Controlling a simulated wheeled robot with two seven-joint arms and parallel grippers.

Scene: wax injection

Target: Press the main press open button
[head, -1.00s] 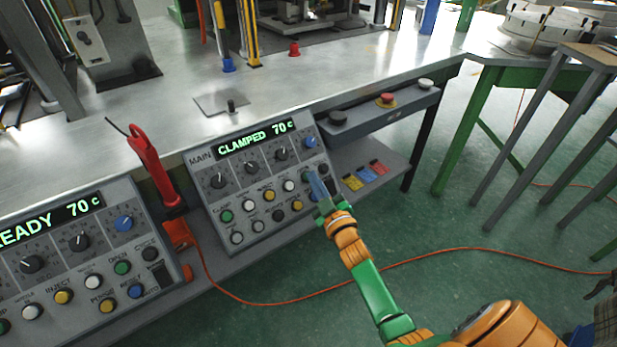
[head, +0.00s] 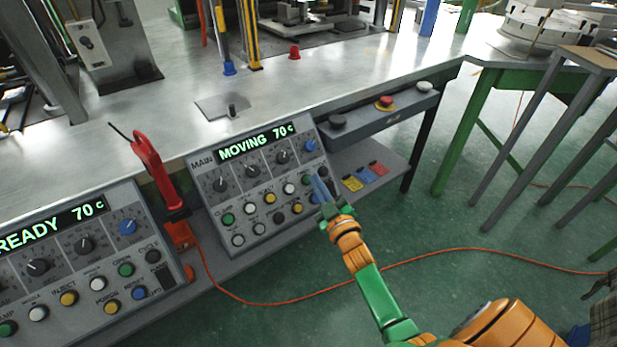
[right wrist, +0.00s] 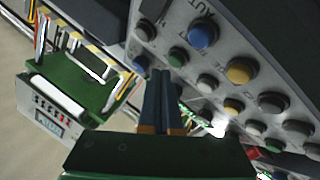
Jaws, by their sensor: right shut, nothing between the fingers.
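The main press control panel (head: 254,190) stands at the table's front edge, and its display (head: 256,142) reads "MOVING 70 c". The green open button (head: 308,180) sits at the right of its button rows, beside my fingertips. A green button also shows in the right wrist view (right wrist: 178,57), close to the finger ends. My right gripper (head: 319,186) is shut and empty, with its blue fingers pointing at the panel's right side. It also shows in the right wrist view (right wrist: 160,78). I cannot tell whether the tips touch the button. My left gripper is out of view.
A second panel (head: 75,250) reading "READY 70 c" stands at the left. A red-handled tool (head: 153,165) stands between the panels. A grey box (head: 383,112) with a red stop button (head: 384,102) is to the right. An orange cable crosses the floor.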

